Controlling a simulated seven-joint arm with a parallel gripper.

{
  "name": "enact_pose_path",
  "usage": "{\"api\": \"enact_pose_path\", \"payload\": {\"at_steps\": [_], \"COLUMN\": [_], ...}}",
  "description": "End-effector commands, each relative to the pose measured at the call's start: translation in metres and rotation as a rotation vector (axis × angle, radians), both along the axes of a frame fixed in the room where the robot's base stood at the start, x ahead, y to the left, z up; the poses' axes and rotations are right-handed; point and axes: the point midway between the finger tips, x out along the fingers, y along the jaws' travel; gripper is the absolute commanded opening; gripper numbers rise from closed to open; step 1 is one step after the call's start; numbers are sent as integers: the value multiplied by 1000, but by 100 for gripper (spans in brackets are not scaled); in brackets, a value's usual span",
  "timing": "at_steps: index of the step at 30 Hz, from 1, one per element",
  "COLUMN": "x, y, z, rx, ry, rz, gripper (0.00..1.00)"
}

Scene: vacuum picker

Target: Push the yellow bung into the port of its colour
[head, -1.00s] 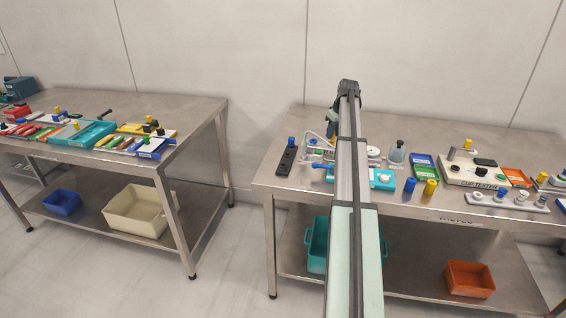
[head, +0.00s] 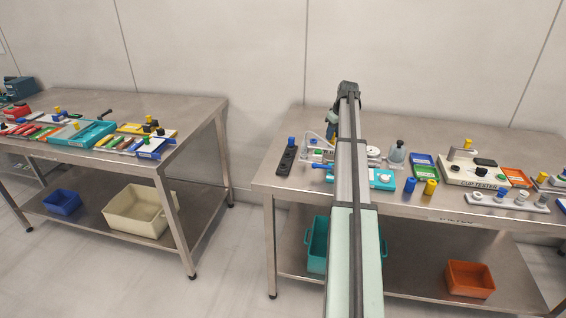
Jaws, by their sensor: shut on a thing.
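My arm reaches over the right table, and my gripper (head: 332,124) hangs beyond it, only partly seen. A yellow cylinder (head: 430,187) stands near the table's front edge, to the right of a blue one (head: 409,185). I cannot tell whether it is the yellow bung. No yellow port can be made out.
A black strip with a blue knob (head: 287,158) lies left of the unit. A clear flask (head: 396,153), blue and green trays (head: 424,162) and the white cup tester (head: 484,177) are to the right. The left table (head: 205,112) is crowded too. Bins stand on the lower shelves.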

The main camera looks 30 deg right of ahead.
Motion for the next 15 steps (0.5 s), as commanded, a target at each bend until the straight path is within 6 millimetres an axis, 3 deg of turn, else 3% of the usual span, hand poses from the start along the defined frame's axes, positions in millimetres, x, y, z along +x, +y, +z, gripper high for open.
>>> {"api": "enact_pose_path", "payload": {"at_steps": [15], "x": [0], "y": [0], "z": [-6], "rx": [0], "ry": [0], "rz": [0], "gripper": [0]}}
